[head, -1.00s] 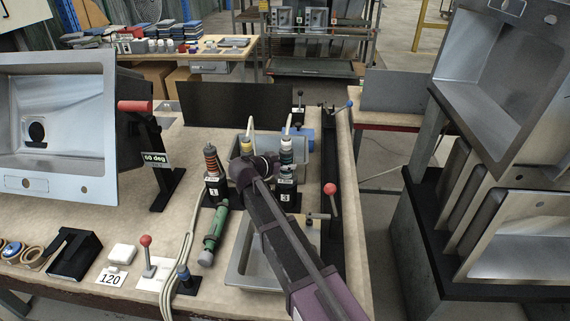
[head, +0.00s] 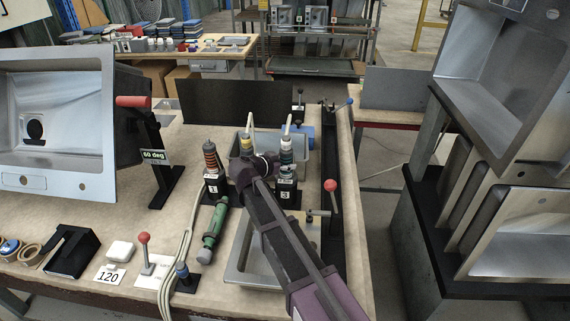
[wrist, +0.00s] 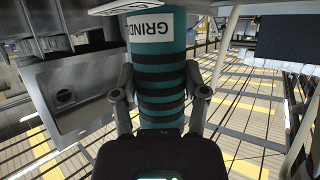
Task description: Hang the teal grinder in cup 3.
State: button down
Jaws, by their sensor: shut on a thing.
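In the wrist view, the teal grinder (wrist: 160,75) with black bands and a white GRINDER label stands between the two fingers of my gripper (wrist: 160,98). My gripper is shut on it. In the head view, a banded tool with a cable at its top, which looks like this grinder (head: 287,157), is upright at cup 3 (head: 286,194), beside the end of my arm. I cannot tell whether its lower end is inside the cup or just above it.
A dark banded tool (head: 211,157) stands in cup 1 (head: 212,189). A yellow-topped tool (head: 247,145) stands between, partly hidden by my arm. A green tool (head: 214,229) lies in front. A red-knobbed lever (head: 332,187) stands right of cup 3. A sink (head: 50,130) is at left.

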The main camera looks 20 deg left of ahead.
jog(key=shift+c, duration=0.2)
grip_release()
jog(key=shift+r, duration=0.1)
